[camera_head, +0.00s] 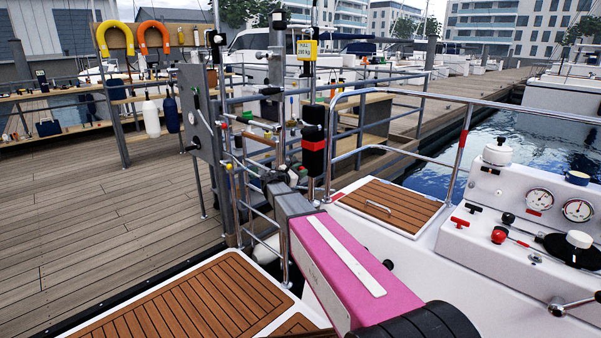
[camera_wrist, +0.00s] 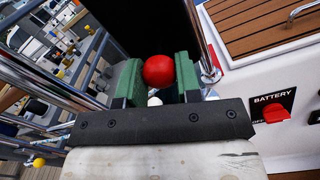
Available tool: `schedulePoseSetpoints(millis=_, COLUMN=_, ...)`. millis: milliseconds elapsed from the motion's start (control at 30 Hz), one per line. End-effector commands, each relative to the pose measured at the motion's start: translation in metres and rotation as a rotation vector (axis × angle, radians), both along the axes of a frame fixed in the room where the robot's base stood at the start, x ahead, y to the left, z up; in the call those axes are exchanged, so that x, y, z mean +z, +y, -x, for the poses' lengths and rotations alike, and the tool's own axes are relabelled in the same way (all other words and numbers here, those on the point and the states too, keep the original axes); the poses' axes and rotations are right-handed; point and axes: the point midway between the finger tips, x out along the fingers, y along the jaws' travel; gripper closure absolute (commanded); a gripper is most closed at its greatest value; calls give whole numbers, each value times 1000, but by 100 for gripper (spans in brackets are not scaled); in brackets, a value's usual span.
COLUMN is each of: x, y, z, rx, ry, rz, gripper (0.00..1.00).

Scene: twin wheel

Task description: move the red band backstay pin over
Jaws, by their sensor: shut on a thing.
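My gripper (camera_wrist: 158,90) is shut on a red ball-shaped knob (camera_wrist: 158,70), held between its two green pads in the wrist view. Whatever lies below the knob is hidden by the jaws, and I cannot tell whether the knob is the backstay pin's head. In the head view my gripper (camera_head: 288,176) is at the rail beside the upright post. A large dark shape fills the space beyond the knob in the wrist view.
Steel rails (camera_head: 395,94) and a grey panel (camera_head: 200,110) crowd around my gripper. A teak hatch (camera_head: 390,205) and white console (camera_head: 520,220) lie to the right. A red battery switch (camera_wrist: 270,112) is near the jaws. The wooden dock (camera_head: 90,220) is open at left.

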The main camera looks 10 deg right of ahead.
Motion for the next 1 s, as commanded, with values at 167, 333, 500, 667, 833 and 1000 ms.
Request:
schedulePoseSetpoints(millis=167, x=0, y=15, z=12, rx=-1, ry=-1, rz=2, gripper=100)
schedulePoseSetpoints(millis=333, x=0, y=18, z=13, rx=-2, ry=-1, rz=1, gripper=100)
schedulePoseSetpoints(millis=500, x=0, y=18, z=13, rx=-2, ry=-1, rz=1, gripper=52)
schedulePoseSetpoints(millis=667, x=0, y=17, z=13, rx=-2, ry=-1, rz=1, gripper=42)
schedulePoseSetpoints(millis=833, x=0, y=18, z=13, rx=-2, ry=-1, rz=1, gripper=42)
schedulePoseSetpoints(millis=1000, x=0, y=29, z=22, rx=-2, ry=-1, rz=1, gripper=42)
